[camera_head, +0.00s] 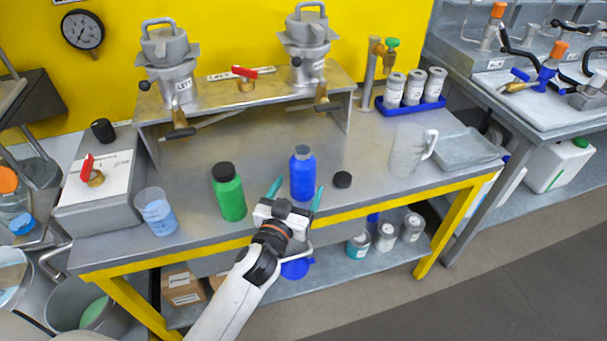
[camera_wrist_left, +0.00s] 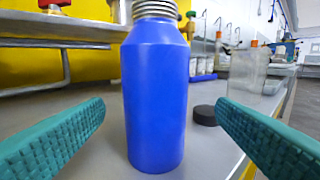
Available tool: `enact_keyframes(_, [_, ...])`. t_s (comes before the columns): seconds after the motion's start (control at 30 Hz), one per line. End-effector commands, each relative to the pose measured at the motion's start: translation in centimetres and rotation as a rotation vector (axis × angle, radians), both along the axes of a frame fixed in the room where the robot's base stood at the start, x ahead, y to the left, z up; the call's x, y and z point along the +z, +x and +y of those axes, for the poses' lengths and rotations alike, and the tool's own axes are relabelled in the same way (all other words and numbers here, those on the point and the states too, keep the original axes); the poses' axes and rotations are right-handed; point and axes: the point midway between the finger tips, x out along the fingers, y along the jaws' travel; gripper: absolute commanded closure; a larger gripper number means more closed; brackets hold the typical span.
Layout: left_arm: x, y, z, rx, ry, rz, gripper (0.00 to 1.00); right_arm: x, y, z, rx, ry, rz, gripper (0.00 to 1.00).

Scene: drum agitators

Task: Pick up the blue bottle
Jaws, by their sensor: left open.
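The blue bottle (camera_head: 302,176) stands upright on the metal table, its grey threaded neck uncapped. It also fills the middle of the left wrist view (camera_wrist_left: 155,95). My left gripper (camera_head: 296,194) is at the table's front edge with its teal fingers pointing at the bottle. In the left wrist view the gripper (camera_wrist_left: 158,140) is open, with one finger on each side of the bottle's image and visible gaps to both. The bottle appears just ahead of the fingertips. My right gripper is not in either view.
A green bottle (camera_head: 229,192) with a black cap stands left of the blue one. A black cap (camera_head: 342,180) lies to its right. A beaker (camera_head: 156,211) is at the left and a clear jug (camera_head: 407,150) at the right. A metal shelf (camera_head: 240,98) stands behind.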

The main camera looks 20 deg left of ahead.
Motion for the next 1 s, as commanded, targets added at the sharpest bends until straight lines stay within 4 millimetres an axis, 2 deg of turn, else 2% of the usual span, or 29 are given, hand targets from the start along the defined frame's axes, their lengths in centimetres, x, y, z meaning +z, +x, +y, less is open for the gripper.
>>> enact_keyframes(0.1, [0.0,1.1,0.0,0.000,0.002,0.001,0.20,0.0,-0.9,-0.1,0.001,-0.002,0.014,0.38])
enact_keyframes(0.23, [0.1,2.0,0.0,0.000,0.003,0.001,0.20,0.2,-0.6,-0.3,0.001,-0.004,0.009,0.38])
enact_keyframes(0.5, [0.0,5.9,0.1,0.000,0.002,0.000,0.20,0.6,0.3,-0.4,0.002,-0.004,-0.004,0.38])
enact_keyframes(0.8, [0.0,6.4,0.1,0.000,0.001,0.001,0.20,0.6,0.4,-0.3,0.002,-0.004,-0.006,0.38])
enact_keyframes(0.87, [0.0,6.4,0.1,0.000,0.001,0.001,0.27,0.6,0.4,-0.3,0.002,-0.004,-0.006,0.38])
enact_keyframes(1.0, [0.0,6.4,0.1,0.000,0.000,0.001,0.50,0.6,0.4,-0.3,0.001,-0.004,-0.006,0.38])
